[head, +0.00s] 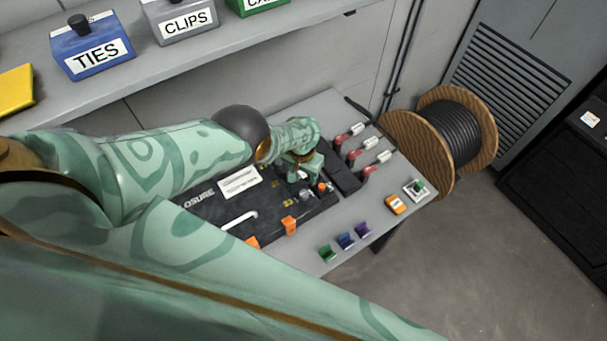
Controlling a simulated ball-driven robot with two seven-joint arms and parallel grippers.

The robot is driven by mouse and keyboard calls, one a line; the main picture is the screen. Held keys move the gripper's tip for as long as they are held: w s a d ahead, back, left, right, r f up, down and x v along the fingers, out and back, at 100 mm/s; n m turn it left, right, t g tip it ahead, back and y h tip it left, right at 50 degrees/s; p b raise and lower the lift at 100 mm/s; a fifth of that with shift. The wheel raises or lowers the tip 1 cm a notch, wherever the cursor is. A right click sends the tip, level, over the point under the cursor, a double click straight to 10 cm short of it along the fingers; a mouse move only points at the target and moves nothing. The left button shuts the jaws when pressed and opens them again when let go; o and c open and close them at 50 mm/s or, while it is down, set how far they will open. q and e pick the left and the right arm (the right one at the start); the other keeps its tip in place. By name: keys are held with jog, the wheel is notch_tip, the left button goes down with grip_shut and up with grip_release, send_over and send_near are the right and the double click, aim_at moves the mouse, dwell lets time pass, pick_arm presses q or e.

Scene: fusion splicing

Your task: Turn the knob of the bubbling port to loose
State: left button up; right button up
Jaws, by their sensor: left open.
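A black closure (208,207) marked "OSURE" lies on the grey table, with a white label and small yellow numbers on it. My left gripper (306,183) is open and points down over the closure's right end. Small fittings (324,187), grey and orange, sit just below and beside its fingers. I cannot tell which of them is the knob of the bubbling port, and my wrist hides part of that end. A white handle-like bar (239,220) and orange clips (289,225) are at the closure's near edge. My right gripper is out of view.
Several red-and-white connectors (369,170) line the table's right side. Green, blue and purple small blocks (345,240), an orange box (396,205) and a white device (416,190) stand near its front edge. A cable reel (447,125) is beyond. The shelf holds a blue TIES box (91,48).

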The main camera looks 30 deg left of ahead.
pick_arm(q)
notch_tip(320, 180, up, 6)
jog(key=p, duration=0.4)
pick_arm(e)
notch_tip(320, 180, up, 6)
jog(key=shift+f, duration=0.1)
pick_arm(q)
jog(key=shift+a, duration=0.1)
jog(key=shift+f, duration=0.1)
